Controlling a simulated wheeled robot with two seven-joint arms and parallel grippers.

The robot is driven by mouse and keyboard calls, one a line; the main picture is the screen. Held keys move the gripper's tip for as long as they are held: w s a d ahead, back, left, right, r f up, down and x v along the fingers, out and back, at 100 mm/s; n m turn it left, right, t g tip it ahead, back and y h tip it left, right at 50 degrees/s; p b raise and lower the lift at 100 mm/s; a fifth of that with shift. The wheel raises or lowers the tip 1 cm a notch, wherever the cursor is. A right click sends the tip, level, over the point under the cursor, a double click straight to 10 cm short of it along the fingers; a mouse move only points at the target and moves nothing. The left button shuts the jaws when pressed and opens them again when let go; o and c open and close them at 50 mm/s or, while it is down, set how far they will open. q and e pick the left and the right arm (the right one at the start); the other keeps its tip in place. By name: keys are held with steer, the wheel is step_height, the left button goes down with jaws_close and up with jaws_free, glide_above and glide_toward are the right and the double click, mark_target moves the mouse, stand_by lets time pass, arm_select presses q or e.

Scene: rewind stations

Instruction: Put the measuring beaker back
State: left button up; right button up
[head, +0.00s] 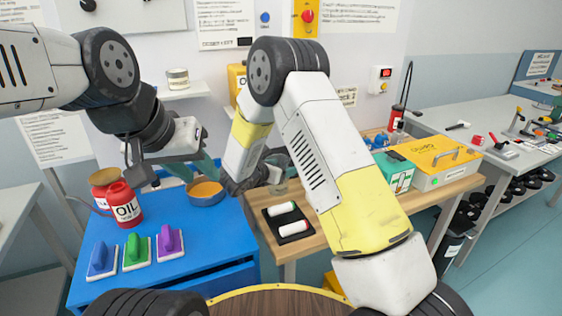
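A small clear vessel, which looks like the measuring beaker (279,186), stands on the wooden table behind the black tray. It is small and partly hidden by my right arm. My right gripper (240,186) is low, just left of this vessel, between the blue bench and the wooden table. Its fingers are dark and partly covered, so its opening is unclear. My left gripper (160,178) hangs above the back of the blue bench, between the red oil cans and the round pan. Its fingers look apart, with nothing clearly held.
The blue bench (205,245) bears red oil cans (124,205), a pan with orange content (205,190) and three coloured-handled blocks (136,250). A black tray (288,224) holds white rolls. A yellow case (436,160) stands right. A tin (178,79) sits on a wall shelf.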

steer(key=shift+f, duration=0.4)
steer(key=shift+f, duration=0.15)
steer(key=o, duration=1.7)
